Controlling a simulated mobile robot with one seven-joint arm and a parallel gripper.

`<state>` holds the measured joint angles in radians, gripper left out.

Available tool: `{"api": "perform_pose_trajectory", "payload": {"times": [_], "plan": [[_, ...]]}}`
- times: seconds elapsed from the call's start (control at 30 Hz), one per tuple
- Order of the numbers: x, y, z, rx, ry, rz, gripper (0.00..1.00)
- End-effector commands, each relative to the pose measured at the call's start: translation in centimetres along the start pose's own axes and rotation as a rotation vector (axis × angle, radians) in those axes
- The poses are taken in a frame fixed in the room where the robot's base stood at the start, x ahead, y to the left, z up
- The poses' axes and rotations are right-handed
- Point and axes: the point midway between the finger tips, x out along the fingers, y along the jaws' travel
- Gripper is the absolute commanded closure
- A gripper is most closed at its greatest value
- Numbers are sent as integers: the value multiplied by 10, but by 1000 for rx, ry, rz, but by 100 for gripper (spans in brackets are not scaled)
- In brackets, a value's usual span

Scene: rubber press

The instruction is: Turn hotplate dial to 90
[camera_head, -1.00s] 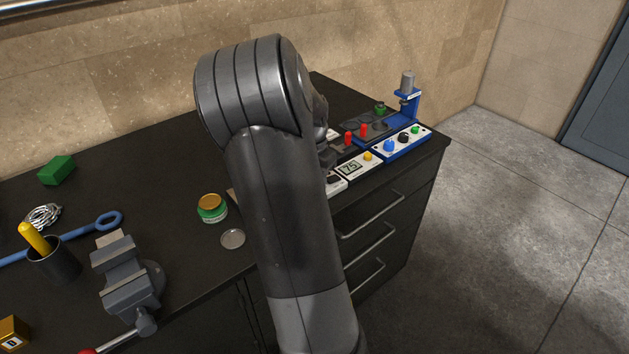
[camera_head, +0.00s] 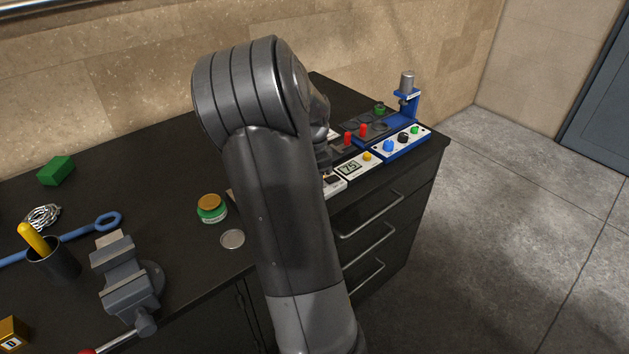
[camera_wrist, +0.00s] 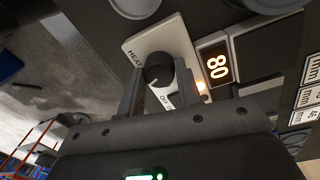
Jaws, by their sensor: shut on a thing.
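The hotplate dial (camera_wrist: 158,70) is a round black knob with a light pointer mark. It sits on a white panel (camera_wrist: 135,46) marked "HEAT" and "OFF" in the wrist view. My gripper (camera_wrist: 160,86) is shut on the dial, with one finger on each side of it. The dark display (camera_wrist: 217,67) beside the panel reads 80 in glowing digits. In the head view my arm hides the dial and most of the gripper.
Red handles (camera_head: 363,130) rise behind. A jar (camera_head: 211,208), a lid (camera_head: 232,239) and a vise (camera_head: 127,274) are to the left.

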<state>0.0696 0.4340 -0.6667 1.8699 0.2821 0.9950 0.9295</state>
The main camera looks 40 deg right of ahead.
Motion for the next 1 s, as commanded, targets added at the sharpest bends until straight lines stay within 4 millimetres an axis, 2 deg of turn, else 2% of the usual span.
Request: {"api": "perform_pose_trajectory", "payload": {"times": [0.27, 0.3, 0.57, 0.83, 1.0], "plan": [[0, 0, 0, -1, 0, 0, 91], [0, 0, 0, -1, 0, -1, 68], [0, 0, 0, -1, 0, 0, 47], [-2, 0, 0, -1, 0, -1, 47], [-22, -1, 0, -1, 0, -5, 47]]}}
